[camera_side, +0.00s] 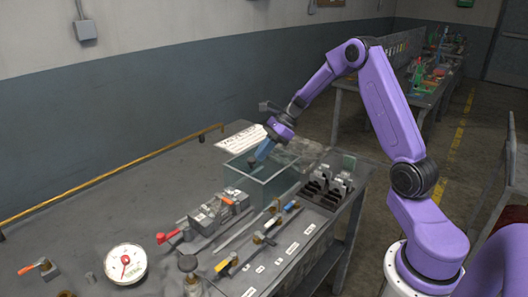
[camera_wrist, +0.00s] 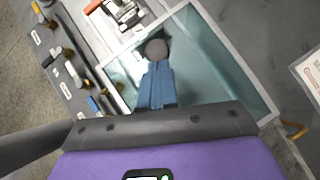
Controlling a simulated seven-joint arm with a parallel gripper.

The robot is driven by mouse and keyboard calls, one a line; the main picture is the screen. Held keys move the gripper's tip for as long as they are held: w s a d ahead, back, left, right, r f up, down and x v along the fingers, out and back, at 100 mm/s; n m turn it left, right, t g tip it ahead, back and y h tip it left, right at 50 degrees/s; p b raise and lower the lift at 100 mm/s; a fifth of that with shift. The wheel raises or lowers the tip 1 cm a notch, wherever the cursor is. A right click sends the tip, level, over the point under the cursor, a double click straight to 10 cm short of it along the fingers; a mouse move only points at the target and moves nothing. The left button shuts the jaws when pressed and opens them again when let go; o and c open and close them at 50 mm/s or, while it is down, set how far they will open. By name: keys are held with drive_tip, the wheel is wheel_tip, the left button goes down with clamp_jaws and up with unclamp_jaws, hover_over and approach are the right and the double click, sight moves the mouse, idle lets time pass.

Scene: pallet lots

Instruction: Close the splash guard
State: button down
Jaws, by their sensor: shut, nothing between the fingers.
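The splash guard (camera_side: 284,188) looks like a clear, teal-tinted box with pale edges, on the bench past the tools. In the wrist view its panels (camera_wrist: 225,62) and white rim surround my fingers. I cannot tell how far it is open. My gripper (camera_side: 258,157) points down over the guard, its blue fingers together and empty. In the wrist view the fingertips (camera_wrist: 156,64) are by a round grey knob (camera_wrist: 157,48). I cannot tell whether they touch it. The knob also shows as a dark spot in the side view (camera_side: 252,163).
A machine vise (camera_side: 218,210) and a red-handled clamp (camera_side: 172,235) lie left of the guard. A dark rack (camera_side: 325,189) stands right of it. Screwdrivers, a white dial gauge (camera_side: 126,263) and a paper sheet (camera_side: 240,136) are also on the bench.

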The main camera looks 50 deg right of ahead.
drive_tip(key=a, duration=2)
drive_tip(key=shift+a, duration=0.35)
drive_tip(key=s+d+f+v, duration=0.1)
drive_tip(key=d+f+v, duration=0.1)
drive_tip(key=v, duration=1.1)
drive_tip(key=s+a+n+g+h, duration=0.15)
drive_tip(key=s+a+n, duration=0.25)
drive_tip(key=s+n, duration=0.4)
drive_tip(key=s+a+n+g+h, duration=0.1)
drive_tip(key=s+a+n+g, duration=0.2)
drive_tip(key=s+a+n, duration=0.35)
drive_tip(key=s+d+f+n+h, duration=0.1)
drive_tip(key=s+d+n+h, duration=0.1)
drive_tip(key=s+n, duration=0.6)
drive_tip(key=s+d+f+n+t+h, duration=0.1)
drive_tip(key=s+d+n+h, duration=0.1)
drive_tip(key=s+n, duration=0.6)
drive_tip(key=n, duration=0.5)
drive_tip(key=shift+s+d, duration=0.25)
drive_tip(key=shift+d, duration=0.15)
